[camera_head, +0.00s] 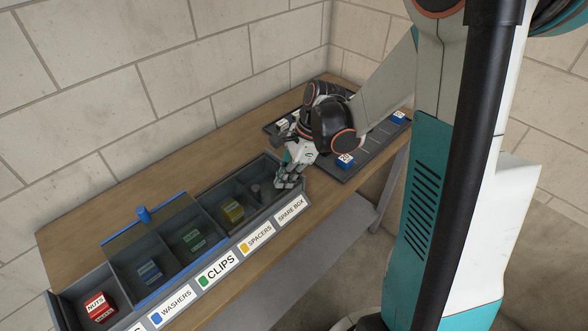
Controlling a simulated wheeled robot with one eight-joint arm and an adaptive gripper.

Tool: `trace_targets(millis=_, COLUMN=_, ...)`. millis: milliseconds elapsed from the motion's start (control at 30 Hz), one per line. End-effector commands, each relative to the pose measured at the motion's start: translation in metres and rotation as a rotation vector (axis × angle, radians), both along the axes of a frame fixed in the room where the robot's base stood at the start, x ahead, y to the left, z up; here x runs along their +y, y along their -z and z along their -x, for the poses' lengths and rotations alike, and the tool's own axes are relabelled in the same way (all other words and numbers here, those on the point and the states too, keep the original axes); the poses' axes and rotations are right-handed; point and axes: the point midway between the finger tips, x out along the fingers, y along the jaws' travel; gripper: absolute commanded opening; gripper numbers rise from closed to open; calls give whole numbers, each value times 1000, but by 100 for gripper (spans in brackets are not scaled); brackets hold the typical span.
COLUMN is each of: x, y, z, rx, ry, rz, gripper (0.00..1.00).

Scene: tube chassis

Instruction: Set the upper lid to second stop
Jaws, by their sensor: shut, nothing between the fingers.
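A long dark compartment box (206,284) lies along the table's front edge. A see-through lid (150,235) with a blue edge strip and a blue knob (144,213) lies over its middle compartments, roughly the washers and clips ones. A second, darker see-through panel seems to lie over the compartments to the right, with a dark knob (256,192) near the right end; I cannot tell exactly where its edges run. My gripper (286,182) is shut and empty at the box's right end, close to its rim; I cannot tell whether it touches.
Front labels include washers, clips, spacers and spare box. A red block (99,307) sits in the open left compartment. A dark tray (374,148) with blue blocks (345,161) lies behind my gripper, partly hidden by my arm. A block wall runs behind the wooden table (190,160).

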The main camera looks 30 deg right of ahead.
Motion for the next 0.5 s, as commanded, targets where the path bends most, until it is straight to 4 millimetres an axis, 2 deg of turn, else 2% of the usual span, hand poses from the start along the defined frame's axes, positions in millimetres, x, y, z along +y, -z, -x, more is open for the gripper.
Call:
trace_targets(millis=33, x=10, y=0, z=-1, rx=0, ry=-6, rz=0, gripper=0)
trace_targets(millis=200, x=26, y=-1, z=-3, rx=-1, ry=-3, rz=1, gripper=0)
trace_targets(millis=500, x=32, y=-2, z=-4, rx=-1, ry=-2, rz=1, gripper=0)
